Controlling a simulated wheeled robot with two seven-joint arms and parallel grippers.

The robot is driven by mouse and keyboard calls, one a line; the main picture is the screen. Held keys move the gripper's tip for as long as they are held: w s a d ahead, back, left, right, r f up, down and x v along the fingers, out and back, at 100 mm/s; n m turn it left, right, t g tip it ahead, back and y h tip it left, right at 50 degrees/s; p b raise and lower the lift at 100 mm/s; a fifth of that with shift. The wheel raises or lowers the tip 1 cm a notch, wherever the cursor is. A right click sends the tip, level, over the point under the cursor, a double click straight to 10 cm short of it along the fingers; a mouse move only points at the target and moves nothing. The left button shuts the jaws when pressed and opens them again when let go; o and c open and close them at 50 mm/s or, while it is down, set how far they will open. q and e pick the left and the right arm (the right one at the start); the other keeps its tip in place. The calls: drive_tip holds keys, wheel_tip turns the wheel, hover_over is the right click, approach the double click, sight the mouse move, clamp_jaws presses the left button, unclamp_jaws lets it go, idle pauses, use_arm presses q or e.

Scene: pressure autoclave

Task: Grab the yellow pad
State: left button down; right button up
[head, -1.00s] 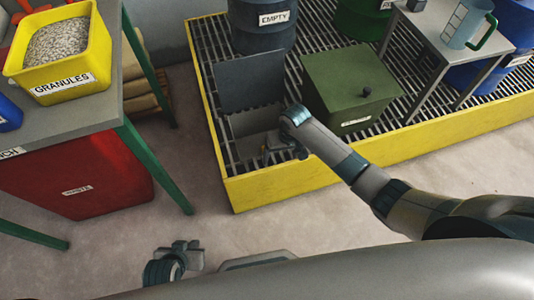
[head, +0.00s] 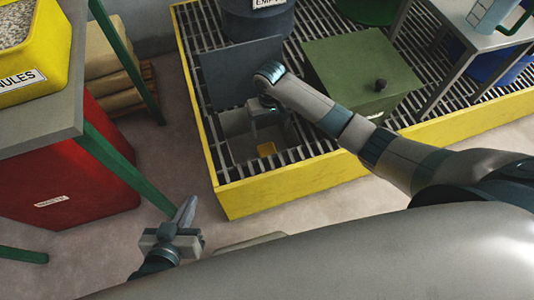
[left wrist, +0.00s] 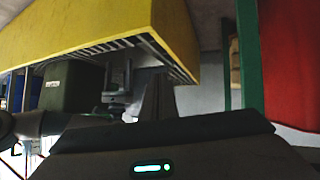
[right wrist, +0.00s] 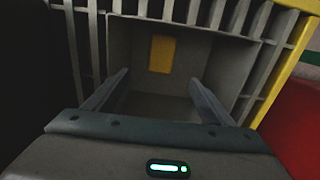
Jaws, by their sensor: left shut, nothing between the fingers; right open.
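The yellow pad (head: 267,149) lies inside the open sump box (head: 237,121) set into the grating. It also shows between my right fingers in the right wrist view (right wrist: 161,54), against a grey wall or floor of the box. My right gripper (head: 268,112) is over the box opening, with its fingers open and apart from the pad. In the right wrist view the open fingers (right wrist: 155,95) point into the box. My left gripper (head: 184,215) is shut and empty, in front of the yellow-edged platform. Its closed fingers show in the left wrist view (left wrist: 158,98).
A grey lid (head: 240,72) stands raised behind the box. A green box (head: 360,75) with a black knob stands right of it. The platform has a yellow rim (head: 285,187). At left are a bench with green legs (head: 125,165) and a red bin (head: 65,190).

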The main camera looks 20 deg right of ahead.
idle(0.3)
drive_tip(key=b, duration=0.4)
hover_over(269, 152)
wheel_tip(269, 152, down, 12)
drive_tip(key=shift+r, duration=0.25)
use_arm(q)
drive_tip(key=w+d+r+t+h, duration=0.1)
drive_tip(key=d+r+t+h, duration=0.2)
drive_tip(key=r+t, duration=0.6)
drive_tip(key=shift+w+d+r, duration=0.2)
drive_tip(key=shift+w+r, duration=0.2)
drive_tip(key=shift+r, duration=2.05)
use_arm(e)
drive_tip(key=shift+f, duration=0.35)
use_arm(q)
drive_tip(key=shift+r, duration=0.1)
use_arm(e)
drive_tip(key=shift+f, duration=0.1)
